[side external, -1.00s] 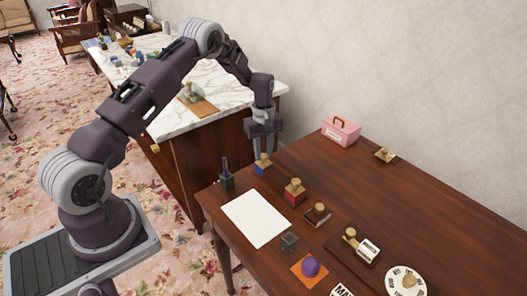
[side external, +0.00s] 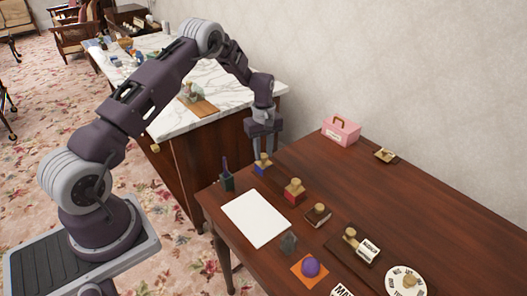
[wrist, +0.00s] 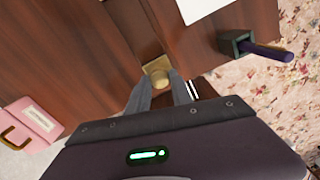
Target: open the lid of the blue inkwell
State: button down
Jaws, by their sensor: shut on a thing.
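The blue inkwell (side external: 261,170) stands near the far left end of the brown desk, with a brass lid (side external: 263,157) on top. In the wrist view the lid (wrist: 157,66) is a square brass plate with a round knob, seen from above. My gripper (side external: 264,153) points down over the inkwell. In the wrist view my gripper (wrist: 160,82) has its two fingers on either side of the knob, shut on it. The blue body is hidden under the lid and fingers there. I cannot tell any gap between lid and body.
A dark pen holder with a pen (side external: 227,181) stands left of the inkwell, and a red inkwell (side external: 294,192) stands to its right. A white sheet (side external: 255,218) lies in front. A pink box (side external: 341,131) stands behind. A marble-topped counter (side external: 222,88) is close behind the arm.

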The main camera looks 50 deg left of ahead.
jog(key=d, duration=0.4)
jog(key=shift+d, duration=0.2)
jog(key=c, duration=1.1)
grip_release()
jog(key=shift+c, duration=0.2)
